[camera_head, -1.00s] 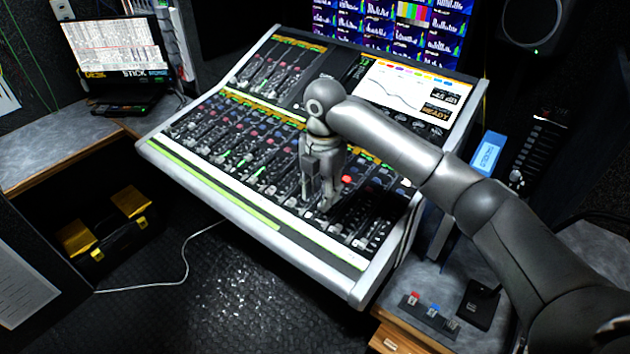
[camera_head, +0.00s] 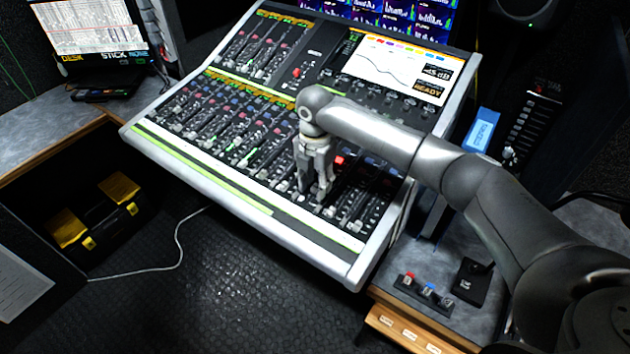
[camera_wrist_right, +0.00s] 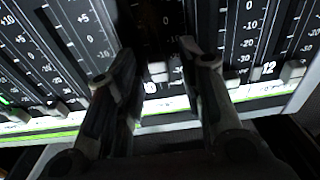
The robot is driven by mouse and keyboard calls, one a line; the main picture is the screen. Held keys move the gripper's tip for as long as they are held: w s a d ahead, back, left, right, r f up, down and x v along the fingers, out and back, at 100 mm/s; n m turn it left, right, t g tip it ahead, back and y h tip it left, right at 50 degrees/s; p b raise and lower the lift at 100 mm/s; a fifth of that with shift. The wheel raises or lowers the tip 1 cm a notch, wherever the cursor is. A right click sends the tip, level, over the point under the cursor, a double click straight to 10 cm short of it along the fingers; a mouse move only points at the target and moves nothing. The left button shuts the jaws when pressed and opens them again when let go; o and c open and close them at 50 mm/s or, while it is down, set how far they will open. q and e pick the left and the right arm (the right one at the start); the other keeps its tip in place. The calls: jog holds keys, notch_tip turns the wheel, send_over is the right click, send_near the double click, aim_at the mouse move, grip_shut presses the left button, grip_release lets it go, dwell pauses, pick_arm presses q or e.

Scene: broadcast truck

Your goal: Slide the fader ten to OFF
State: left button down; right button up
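The mixing console (camera_head: 215,172) fills the middle of the head view, with a row of channel faders along its lower part. My right gripper (camera_head: 313,192) points down over the right part of this row. In the right wrist view the right gripper (camera_wrist_right: 166,62) is open, its two fingers apart. Between the fingers show a pale fader cap (camera_wrist_right: 157,70) and a label that reads as 10. The cap sits low on its dark track, and no finger visibly closes on it. A label 12 shows to the right. The right finger hides part of the neighbouring channel. My left gripper is not in view.
A screen (camera_head: 400,70) stands at the console's upper right. A black and yellow case (camera_head: 100,212) is at lower left. Other faders stand close on both sides of the fingers.

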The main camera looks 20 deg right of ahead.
jog(key=shift+f, duration=0.2)
grip_shut()
jog(key=shift+a, duration=0.1)
